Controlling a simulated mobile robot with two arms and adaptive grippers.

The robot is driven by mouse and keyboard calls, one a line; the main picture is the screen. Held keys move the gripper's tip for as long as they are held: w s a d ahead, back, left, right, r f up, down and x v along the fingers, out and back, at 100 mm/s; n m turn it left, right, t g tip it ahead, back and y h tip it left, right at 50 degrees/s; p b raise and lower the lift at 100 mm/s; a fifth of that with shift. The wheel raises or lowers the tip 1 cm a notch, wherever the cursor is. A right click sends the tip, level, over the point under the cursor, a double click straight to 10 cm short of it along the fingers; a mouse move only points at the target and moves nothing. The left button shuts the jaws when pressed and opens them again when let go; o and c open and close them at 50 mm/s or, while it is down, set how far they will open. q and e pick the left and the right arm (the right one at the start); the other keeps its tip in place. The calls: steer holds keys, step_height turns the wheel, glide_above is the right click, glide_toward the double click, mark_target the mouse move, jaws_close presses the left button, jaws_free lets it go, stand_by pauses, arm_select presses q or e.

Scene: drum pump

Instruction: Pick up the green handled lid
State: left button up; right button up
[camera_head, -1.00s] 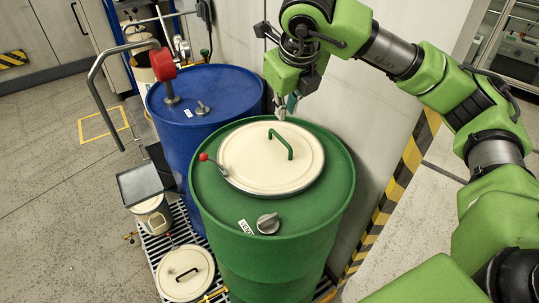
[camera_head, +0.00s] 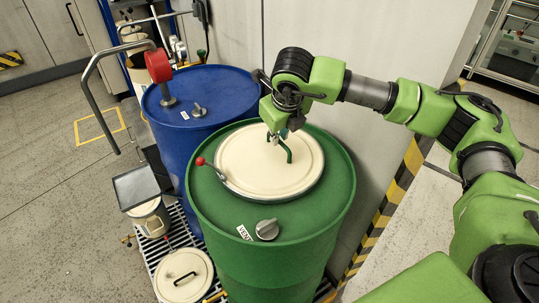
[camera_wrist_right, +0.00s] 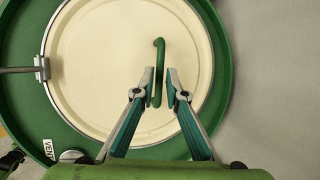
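The cream lid (camera_head: 258,172) with a green handle (camera_head: 288,153) sits on top of the green drum (camera_head: 300,228). A clamp ring with a red-knobbed lever (camera_head: 201,162) runs around the lid. My right gripper (camera_head: 278,137) is at the handle's far end, just over the lid. In the right wrist view the right gripper (camera_wrist_right: 160,77) is open, with one fingertip on each side of the green handle (camera_wrist_right: 159,60). A narrow gap shows between the fingers, and I cannot tell whether either touches the handle. My left gripper is not in view.
A blue drum (camera_head: 180,140) with a red-topped pump pipe (camera_head: 159,68) stands behind left. A second cream lid with a black handle (camera_head: 184,277) and a small can (camera_head: 151,215) stand low at left. A wall is close behind the green drum.

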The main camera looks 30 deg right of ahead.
mark_target(269, 152)
steer(key=shift+p+x, duration=0.5)
steer(key=shift+x, duration=1.4)
jaws_close()
steer(key=shift+r, duration=0.1)
